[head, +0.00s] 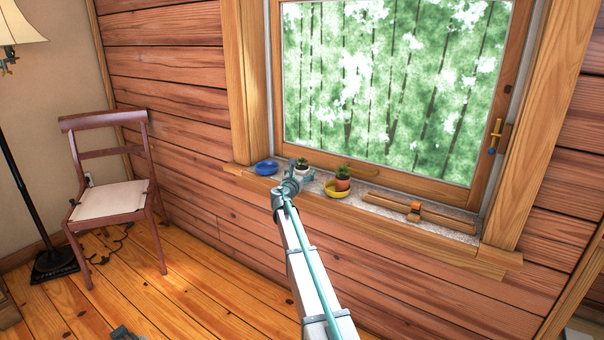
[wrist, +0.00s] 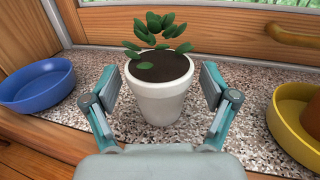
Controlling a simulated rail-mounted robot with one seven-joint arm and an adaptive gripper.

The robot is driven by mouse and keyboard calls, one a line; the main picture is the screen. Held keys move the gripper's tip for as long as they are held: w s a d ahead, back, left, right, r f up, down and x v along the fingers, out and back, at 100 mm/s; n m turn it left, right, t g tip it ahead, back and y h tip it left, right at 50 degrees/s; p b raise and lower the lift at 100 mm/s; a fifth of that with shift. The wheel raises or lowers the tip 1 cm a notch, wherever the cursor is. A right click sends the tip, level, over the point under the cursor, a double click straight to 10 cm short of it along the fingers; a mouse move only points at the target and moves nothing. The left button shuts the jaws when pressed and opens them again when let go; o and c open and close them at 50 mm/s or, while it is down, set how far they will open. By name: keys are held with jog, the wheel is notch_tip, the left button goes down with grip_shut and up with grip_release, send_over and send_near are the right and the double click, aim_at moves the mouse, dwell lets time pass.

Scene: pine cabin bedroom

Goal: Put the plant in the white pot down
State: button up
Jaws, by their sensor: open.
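The plant in the white pot (wrist: 160,103) stands upright on the speckled window sill (wrist: 72,107), its green leaves over dark soil. It also shows small in the head view (head: 302,170), partly hidden by my arm's end. My gripper (wrist: 161,88) is open, with one finger on each side of the white pot. Gaps show between the fingers and the pot. In the head view my gripper (head: 293,178) is at the sill, too small to make out its fingers.
A blue dish (wrist: 38,86) stands to the left of the pot. A yellow dish (wrist: 297,135) with a terracotta pot (wrist: 312,105) stands to the right. The window frame (wrist: 215,40) rises close behind. A wooden bar (head: 420,211) with an orange block lies further right on the sill.

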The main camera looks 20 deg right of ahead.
jog(key=p+v, duration=0.1)
jog(key=v, duration=1)
jog(key=shift+s+a, duration=0.15)
jog(key=shift+s, duration=0.05)
